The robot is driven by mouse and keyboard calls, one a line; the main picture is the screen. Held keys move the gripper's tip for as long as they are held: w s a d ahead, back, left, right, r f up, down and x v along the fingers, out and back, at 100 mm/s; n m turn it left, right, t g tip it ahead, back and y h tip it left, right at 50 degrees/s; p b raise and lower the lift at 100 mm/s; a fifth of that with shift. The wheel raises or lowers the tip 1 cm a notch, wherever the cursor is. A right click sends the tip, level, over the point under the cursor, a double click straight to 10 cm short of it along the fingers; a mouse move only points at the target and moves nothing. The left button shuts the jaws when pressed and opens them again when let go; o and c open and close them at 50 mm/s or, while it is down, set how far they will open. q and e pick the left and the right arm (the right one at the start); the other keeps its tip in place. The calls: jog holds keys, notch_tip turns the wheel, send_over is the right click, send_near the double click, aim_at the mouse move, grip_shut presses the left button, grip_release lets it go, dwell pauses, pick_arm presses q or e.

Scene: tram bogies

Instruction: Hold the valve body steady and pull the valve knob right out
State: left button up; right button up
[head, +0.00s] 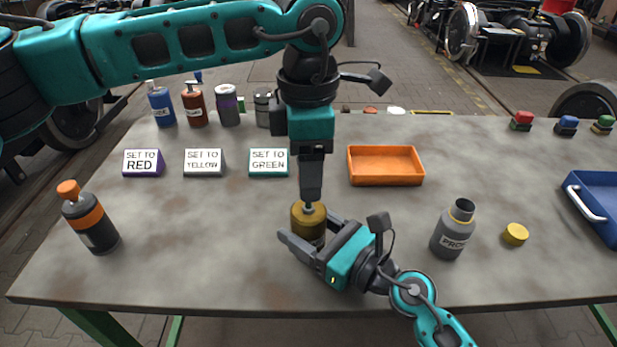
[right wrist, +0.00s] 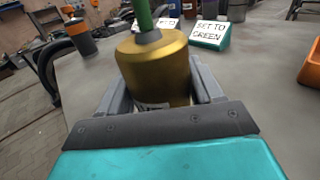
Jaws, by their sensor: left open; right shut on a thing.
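The valve body (head: 308,226) is a brass-coloured cylinder standing upright on the table. It also fills the middle of the right wrist view (right wrist: 155,68). My right gripper (head: 306,238) is shut on it, with one finger on each side. In the right wrist view, a green upright piece, seemingly the valve knob (right wrist: 144,14), rises from a grey collar on top of the body. My left gripper (head: 311,197) points straight down just above the body, open. Its fingers hide the knob in the head view, so I cannot tell whether they touch it.
An orange tray (head: 385,181) lies behind and to the right. A grey bottle (head: 449,238) and a yellow cap (head: 515,234) stand right of my right gripper. Signs, including SET TO GREEN (head: 268,162), stand at the left rear. An orange-banded bottle (head: 90,222) is far left.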

pick_arm(q)
notch_tip(320, 180, up, 12)
dwell(0.5)
pick_arm(e)
jog(key=o, duration=1.2)
